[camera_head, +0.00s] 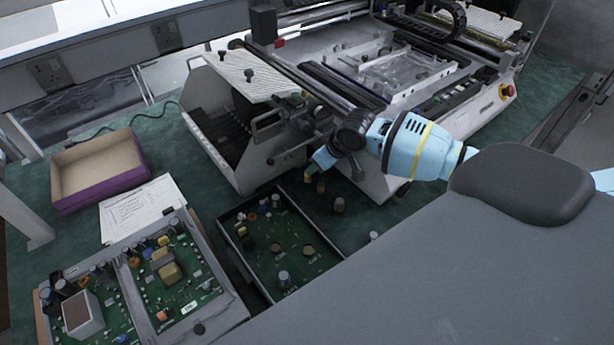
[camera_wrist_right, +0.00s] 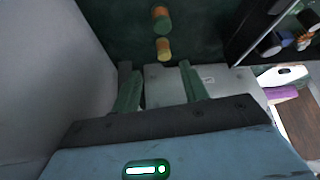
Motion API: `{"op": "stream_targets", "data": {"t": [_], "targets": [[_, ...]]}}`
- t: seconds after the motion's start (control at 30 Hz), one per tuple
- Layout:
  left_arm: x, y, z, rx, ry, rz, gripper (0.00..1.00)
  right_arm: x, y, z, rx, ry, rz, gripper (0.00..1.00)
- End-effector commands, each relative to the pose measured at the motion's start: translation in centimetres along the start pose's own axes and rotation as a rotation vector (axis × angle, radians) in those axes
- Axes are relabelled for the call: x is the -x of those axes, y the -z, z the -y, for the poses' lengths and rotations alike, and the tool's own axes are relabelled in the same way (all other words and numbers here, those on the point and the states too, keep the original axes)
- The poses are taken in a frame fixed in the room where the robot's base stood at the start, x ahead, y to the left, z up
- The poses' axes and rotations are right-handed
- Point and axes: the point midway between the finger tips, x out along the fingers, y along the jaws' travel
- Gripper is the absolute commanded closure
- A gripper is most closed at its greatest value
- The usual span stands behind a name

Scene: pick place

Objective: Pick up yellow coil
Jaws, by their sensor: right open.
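In the right wrist view a small yellow coil (camera_wrist_right: 163,48) stands on the dark green surface. It is just beyond the tips of my right gripper (camera_wrist_right: 157,68), roughly between their lines. The fingers are open, with nothing visible between them. A second, orange-brown and green coil (camera_wrist_right: 161,19) stands just beyond the yellow one. In the head view my right gripper (camera_head: 316,165) reaches down from the right beside the machine. My left gripper is not in view.
A large grey machine (camera_head: 225,160) stands close behind my right gripper. An open tray with a green circuit board (camera_head: 262,275) lies to the lower left. More boards (camera_head: 185,285), a paper sheet (camera_head: 135,210) and an empty purple-sided box (camera_head: 100,190) are farther left.

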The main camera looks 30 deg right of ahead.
Motion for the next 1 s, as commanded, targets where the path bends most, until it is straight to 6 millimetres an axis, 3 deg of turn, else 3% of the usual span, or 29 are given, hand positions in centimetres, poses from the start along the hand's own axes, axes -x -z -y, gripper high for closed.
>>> {"op": "stream_targets", "data": {"t": [0.23, 0.53, 0.87, 1.0], "targets": [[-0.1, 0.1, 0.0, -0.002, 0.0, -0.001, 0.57, -1.0, 0.0, 0.2, 0.001, 0.0, -0.001, 0.56], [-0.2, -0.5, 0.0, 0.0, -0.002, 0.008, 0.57, -5.0, -0.3, 0.8, -0.001, 0.0, 0.001, 0.56], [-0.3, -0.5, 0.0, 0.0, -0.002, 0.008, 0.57, -5.5, -0.2, 0.7, 0.001, -0.001, -0.002, 0.56], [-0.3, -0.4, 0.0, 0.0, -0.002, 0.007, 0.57, -5.5, -0.2, 0.7, 0.001, -0.001, -0.002, 0.73]]}}
